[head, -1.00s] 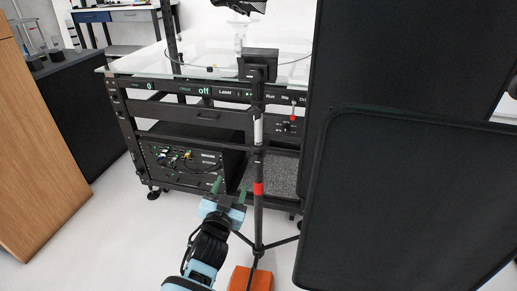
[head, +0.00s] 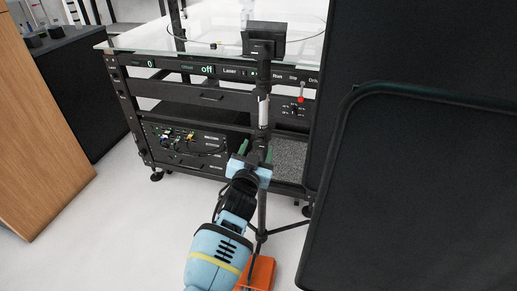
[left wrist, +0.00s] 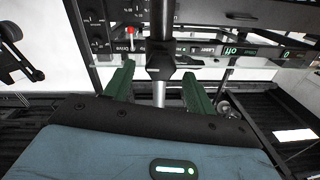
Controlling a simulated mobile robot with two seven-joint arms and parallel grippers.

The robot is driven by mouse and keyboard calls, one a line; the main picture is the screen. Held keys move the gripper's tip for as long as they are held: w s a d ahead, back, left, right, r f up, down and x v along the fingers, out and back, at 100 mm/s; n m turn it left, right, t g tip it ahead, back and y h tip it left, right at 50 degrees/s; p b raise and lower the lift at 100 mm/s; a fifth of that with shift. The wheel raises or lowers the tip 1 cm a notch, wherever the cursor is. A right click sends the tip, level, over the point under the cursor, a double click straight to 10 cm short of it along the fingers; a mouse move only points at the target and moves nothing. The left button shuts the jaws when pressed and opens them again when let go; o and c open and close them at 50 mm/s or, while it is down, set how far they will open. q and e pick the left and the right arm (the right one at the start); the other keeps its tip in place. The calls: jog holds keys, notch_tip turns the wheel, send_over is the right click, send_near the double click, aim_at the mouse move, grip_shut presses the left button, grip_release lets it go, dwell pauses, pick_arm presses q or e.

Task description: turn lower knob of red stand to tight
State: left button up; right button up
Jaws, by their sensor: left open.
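The stand (head: 264,112) is a thin black and silver pole with a black box on top, spread legs and an orange-red block (head: 261,270) at its foot. My left gripper (head: 256,149) is open, with its green fingers at the pole's middle section. In the left wrist view, the fingers of the left gripper (left wrist: 159,76) lie on either side of the pole (left wrist: 159,94). A black collar or knob (left wrist: 165,63) on the pole sits at fingertip level, between the tips. Contact cannot be told. My gripper hides the pole's red band in the head view. My right gripper is out of view.
A black rack table (head: 200,108) with a glass top (head: 140,41) stands behind the stand. Large black panels (head: 420,190) block the right side. A wooden cabinet (head: 40,130) stands at left. The floor at lower left is clear.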

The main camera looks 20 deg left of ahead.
pick_arm(q)
jog(key=shift+w+b, duration=0.3)
jog(key=shift+w, duration=0.7)
jog(key=shift+c, duration=0.5)
jog(key=c, duration=0.9)
